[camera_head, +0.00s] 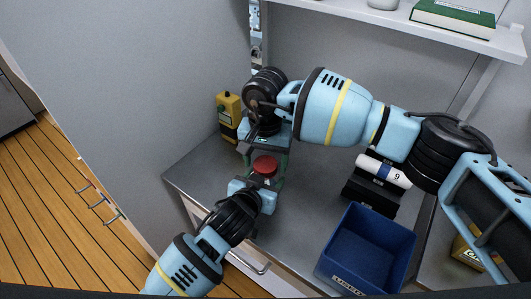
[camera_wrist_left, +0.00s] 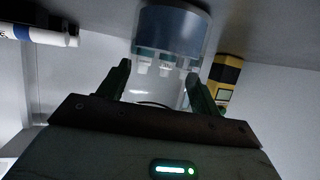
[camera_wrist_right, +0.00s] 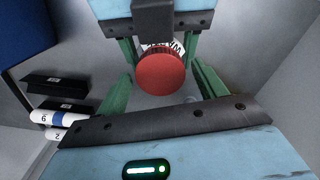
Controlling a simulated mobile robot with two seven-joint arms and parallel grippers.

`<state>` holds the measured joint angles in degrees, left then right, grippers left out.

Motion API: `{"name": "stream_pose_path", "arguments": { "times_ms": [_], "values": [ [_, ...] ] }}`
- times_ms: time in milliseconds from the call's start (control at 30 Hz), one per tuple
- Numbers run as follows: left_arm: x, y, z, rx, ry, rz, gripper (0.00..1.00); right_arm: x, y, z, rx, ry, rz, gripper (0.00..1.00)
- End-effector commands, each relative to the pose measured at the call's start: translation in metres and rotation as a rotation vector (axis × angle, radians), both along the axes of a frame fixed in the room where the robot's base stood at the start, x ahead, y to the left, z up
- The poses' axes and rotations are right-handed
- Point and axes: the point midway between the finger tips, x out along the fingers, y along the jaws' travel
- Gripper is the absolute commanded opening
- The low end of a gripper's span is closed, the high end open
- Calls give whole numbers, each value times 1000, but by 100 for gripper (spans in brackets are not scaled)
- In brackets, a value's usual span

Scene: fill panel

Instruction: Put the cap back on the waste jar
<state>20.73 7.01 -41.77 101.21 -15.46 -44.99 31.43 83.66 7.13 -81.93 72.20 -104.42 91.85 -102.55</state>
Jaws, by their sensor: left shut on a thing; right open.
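The red cap (camera_head: 265,165) sits over the mouth of the waste jar, whose body is mostly hidden in the head view. I cannot tell whether the cap is fully seated. My left gripper (camera_head: 262,180) is shut on the jar from the front. In the left wrist view the clear jar (camera_wrist_left: 172,30), with blue-grey and whitish parts, is between its green fingers. My right gripper (camera_head: 265,153) comes from behind and is open, its green fingers on either side of the cap. The right wrist view shows the cap (camera_wrist_right: 160,73) between them, with a partly hidden label behind it.
A yellow and black device (camera_head: 229,115) stands behind on the left. On the right, a white cylinder marked 9 (camera_head: 384,170) lies on a black rack (camera_head: 370,193), beside a blue bin (camera_head: 365,250). A shelf (camera_head: 400,18) with a green book (camera_head: 452,17) hangs above.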

Motion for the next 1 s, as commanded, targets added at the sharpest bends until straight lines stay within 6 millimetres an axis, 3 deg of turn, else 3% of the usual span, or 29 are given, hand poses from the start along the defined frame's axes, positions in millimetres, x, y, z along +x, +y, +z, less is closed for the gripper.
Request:
{"name": "stream_pose_path", "arguments": {
  "times_ms": [233,567,767,1000],
  "values": [
    [0,0,0,1,1,0,1,0,0,0,0,0,0,69],
    [0,0,0,0,1,0,1,0,0,0,0,0,0,26],
    [0,0,0,1,1,1,1,0,0,0,0,0,-53,24],
    [0,0,0,1,1,1,1,0,0,0,1,2,-392,24]
  ]
}}
